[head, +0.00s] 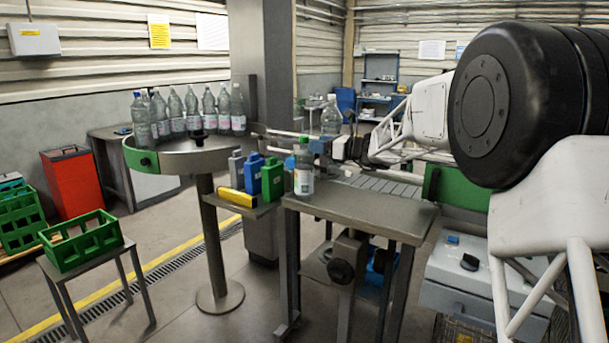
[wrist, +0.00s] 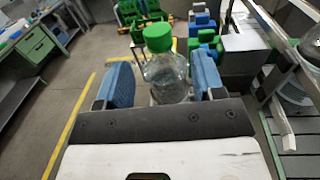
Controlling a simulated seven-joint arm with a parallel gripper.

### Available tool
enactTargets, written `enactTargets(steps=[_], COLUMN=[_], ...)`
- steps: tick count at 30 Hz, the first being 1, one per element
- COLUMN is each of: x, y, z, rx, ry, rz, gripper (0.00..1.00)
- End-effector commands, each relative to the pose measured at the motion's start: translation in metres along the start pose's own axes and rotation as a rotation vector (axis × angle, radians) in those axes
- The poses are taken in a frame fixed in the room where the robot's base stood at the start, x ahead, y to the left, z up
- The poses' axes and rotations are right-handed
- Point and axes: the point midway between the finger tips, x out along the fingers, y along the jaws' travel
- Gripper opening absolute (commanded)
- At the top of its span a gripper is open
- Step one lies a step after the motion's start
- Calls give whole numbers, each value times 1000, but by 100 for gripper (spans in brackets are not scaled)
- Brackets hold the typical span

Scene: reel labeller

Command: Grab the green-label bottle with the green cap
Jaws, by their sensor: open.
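The green-capped bottle (head: 304,180) stands upright on the grey metal table of the labeller, clear with a whitish-green label. In the wrist view the bottle (wrist: 166,80) shows its green cap and clear shoulder; its label is mostly hidden there. My gripper (head: 322,147) reaches in from the right in the head view, close to the bottle's upper part. In the wrist view my gripper (wrist: 162,82) is open, with one blue finger pad on each side of the bottle. A gap shows beside the left pad; contact at the right pad cannot be told.
Several clear bottles (head: 191,117) stand on a round turntable (head: 180,160) at left. Blue and green containers (head: 262,176) and a yellow block (head: 237,197) sit just left of the bottle. Another bottle (head: 331,116) stands behind my gripper. A green crate (head: 82,242) is at lower left.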

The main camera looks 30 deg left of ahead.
Motion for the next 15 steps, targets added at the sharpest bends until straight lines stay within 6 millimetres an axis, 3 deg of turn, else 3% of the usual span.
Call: enactTargets(steps=[15], x=[9], y=[0], z=[0], rx=[0], ry=[1], rz=[0], gripper=[62])
